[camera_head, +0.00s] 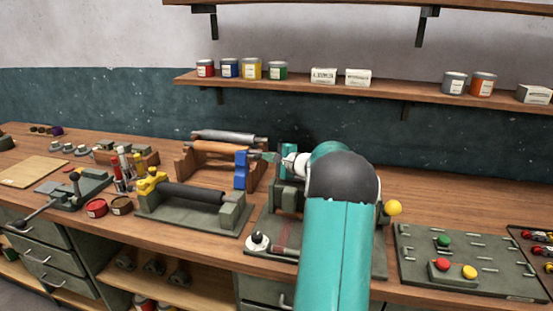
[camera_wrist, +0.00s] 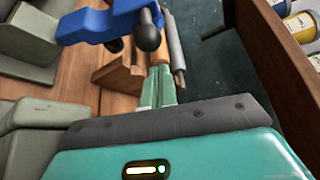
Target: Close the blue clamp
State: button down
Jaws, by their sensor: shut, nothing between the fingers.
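The blue clamp (camera_head: 241,170) stands upright at the right end of the fixture holding the dark roller (camera_head: 192,193). In the wrist view the blue clamp (camera_wrist: 98,27) shows at the top, with a dark ball knob (camera_wrist: 148,38) at its end. My gripper (camera_wrist: 160,84) has its green fingers shut and empty. The fingertips point toward the knob and appear close to it; I cannot tell whether they touch.
A yellow clamp (camera_head: 149,183) sits at the roller's left end. Wooden stands with grey and orange rollers (camera_head: 222,147) stand behind. A board with coloured buttons (camera_head: 465,262) lies to the right. A shelf (camera_head: 400,92) with cans runs above the bench.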

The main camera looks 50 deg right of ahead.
jog(key=shift+s+a+r, duration=0.1)
jog(key=shift+a+r, duration=0.05)
jog(key=shift+a, duration=0.3)
jog(key=shift+s+a+r, duration=0.1)
jog(key=shift+a+r, duration=0.05)
jog(key=shift+a, duration=0.3)
